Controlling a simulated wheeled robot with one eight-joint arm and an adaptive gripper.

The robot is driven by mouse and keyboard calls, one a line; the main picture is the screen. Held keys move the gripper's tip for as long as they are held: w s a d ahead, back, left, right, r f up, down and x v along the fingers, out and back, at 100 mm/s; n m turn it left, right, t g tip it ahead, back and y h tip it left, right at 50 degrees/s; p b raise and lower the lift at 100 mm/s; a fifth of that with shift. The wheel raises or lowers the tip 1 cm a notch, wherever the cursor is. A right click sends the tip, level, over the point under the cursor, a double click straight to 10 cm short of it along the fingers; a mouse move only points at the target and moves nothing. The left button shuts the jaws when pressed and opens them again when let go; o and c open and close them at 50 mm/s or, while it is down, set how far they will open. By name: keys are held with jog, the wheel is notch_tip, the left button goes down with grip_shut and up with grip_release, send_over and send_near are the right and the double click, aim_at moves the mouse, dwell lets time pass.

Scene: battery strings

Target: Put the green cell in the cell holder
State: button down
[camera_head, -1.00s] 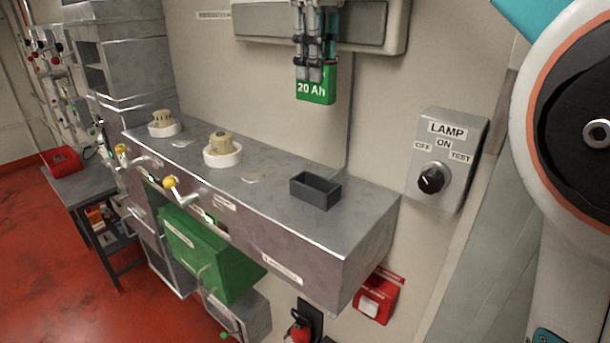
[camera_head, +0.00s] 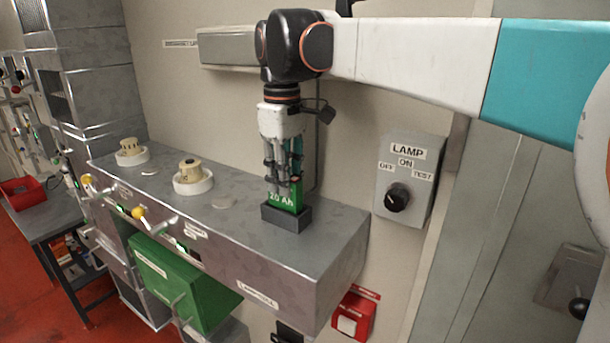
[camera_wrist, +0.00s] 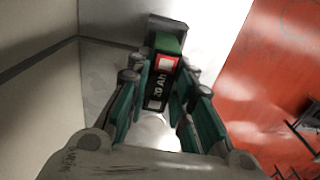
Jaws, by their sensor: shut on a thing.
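The green cell (camera_head: 287,203), marked "20 Ah", is upright in my gripper (camera_head: 284,180). My gripper points down with its fingers shut on the cell's sides. The cell's lower end meets the opening of the dark grey cell holder (camera_head: 287,218) on the metal bench top. The holder's front wall hides the bottom edge, so I cannot tell how deep it sits. In the wrist view, the cell (camera_wrist: 164,68) lies between my gripper's fingers (camera_wrist: 158,85), and a dark edge of the holder (camera_wrist: 166,22) shows beyond it.
Two cream knobs on white bases (camera_head: 193,186) (camera_head: 131,159) stand on the bench (camera_head: 335,235) to the left. Yellow-knobbed levers (camera_head: 139,213) stick out in front. The wall behind carries a grey lamp switch box (camera_head: 408,180) at right. Bench top right of the holder is clear.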

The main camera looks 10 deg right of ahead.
jog(key=shift+s+f, duration=0.1)
jog(key=shift+f, duration=1.3)
jog(key=shift+f, duration=0.15)
jog(key=c, duration=1.4)
grip_release()
notch_tip(320, 180, up, 12)
jog(key=shift+r+b, duration=0.15)
jog(key=shift+b, duration=0.25)
